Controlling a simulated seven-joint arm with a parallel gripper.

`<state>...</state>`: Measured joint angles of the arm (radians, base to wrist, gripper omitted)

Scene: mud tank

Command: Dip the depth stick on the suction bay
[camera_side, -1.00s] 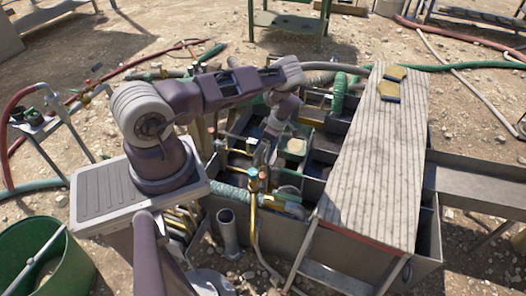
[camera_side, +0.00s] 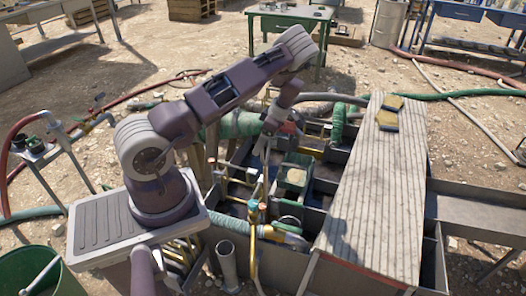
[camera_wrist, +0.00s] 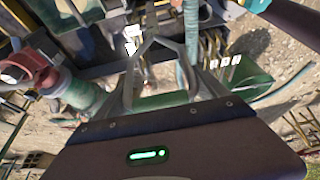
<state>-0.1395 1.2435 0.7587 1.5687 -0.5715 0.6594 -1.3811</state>
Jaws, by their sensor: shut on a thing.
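My gripper (camera_side: 264,176) hangs over the mud tank (camera_side: 285,266), low among the pipes and compartment walls. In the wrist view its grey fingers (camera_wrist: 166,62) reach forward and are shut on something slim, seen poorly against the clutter. I take it to be the depth stick; its markings and lower end cannot be made out. Several dark, open compartments lie below and right of my gripper. I cannot tell which one is the suction bay, or whether the stick's end is inside any of them.
A brass pipe with a blue and orange fitting (camera_side: 257,210) stands close by my gripper. A green hose (camera_side: 338,124) rises behind. A green table (camera_side: 292,22) stands at the back.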

